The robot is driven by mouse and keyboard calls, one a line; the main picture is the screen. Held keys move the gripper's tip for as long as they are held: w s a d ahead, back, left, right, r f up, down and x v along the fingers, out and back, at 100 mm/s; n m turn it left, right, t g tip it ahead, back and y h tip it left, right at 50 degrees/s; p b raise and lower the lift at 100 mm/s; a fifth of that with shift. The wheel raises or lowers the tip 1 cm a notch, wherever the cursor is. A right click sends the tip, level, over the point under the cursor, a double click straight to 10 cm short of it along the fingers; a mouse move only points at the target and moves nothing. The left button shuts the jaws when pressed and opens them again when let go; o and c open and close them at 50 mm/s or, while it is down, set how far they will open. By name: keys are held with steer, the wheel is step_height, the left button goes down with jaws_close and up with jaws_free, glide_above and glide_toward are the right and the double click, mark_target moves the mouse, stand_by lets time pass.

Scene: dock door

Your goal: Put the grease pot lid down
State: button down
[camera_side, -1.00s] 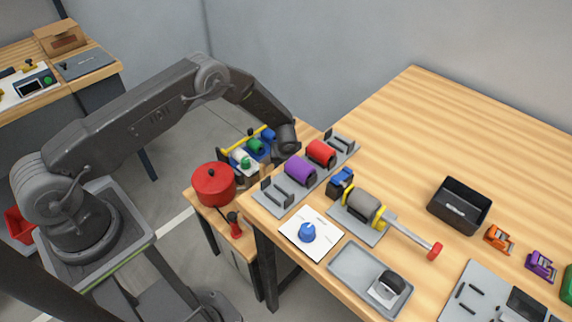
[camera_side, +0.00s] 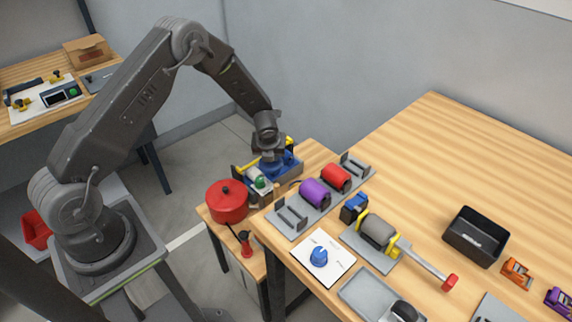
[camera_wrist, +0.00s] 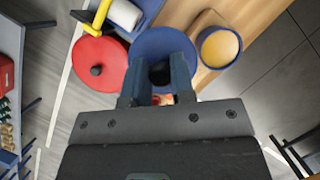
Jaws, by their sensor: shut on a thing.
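In the wrist view, the grease pot lid (camera_wrist: 137,52) is a round blue disc with a dark knob. My gripper (camera_wrist: 160,80) is shut on the knob, with one finger on each side. The blue grease pot (camera_wrist: 218,66) stands uncovered just to the right, showing its pale yellow contents; lid and pot are apart. In the side view, my gripper (camera_side: 268,148) points down above the small side table, with blue just below it; the lid is hard to separate from the blue tote there, and I cannot tell its height.
A red pot (camera_side: 228,202) stands left of the lid on the side table (camera_side: 213,220), near a red-handled tool (camera_side: 246,245). A blue tote (camera_side: 290,163) with a yellow handle is close by. The rack with purple and red rolls (camera_side: 315,192) edges the main bench.

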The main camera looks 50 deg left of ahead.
steer(key=shift+s+a+r, duration=0.45)
steer(key=shift+a+r, duration=0.05)
steer(key=shift+a, duration=0.25)
steer(key=shift+r, duration=0.15)
step_height(320, 180, up, 26)
steer(key=w+d+m+g+h, duration=0.2)
steer(key=w+d+m+h, duration=0.15)
steer(key=d+m, duration=1.1)
steer(key=w+d+m+g+h, duration=0.15)
steer(key=d+m+h, duration=0.25)
steer(key=d+m, duration=1)
steer(key=shift+n, duration=0.75)
steer(key=d+f, duration=0.7)
steer(key=d, duration=0.1)
steer(key=w+d+f, duration=0.1)
steer(key=d+f, duration=0.3)
steer(key=shift+w+d+f, duration=0.1)
steer(key=shift+d+f, duration=0.05)
steer(key=shift+f, duration=0.15)
steer(key=shift+d+f, duration=0.3)
steer(key=shift+f, duration=1.85)
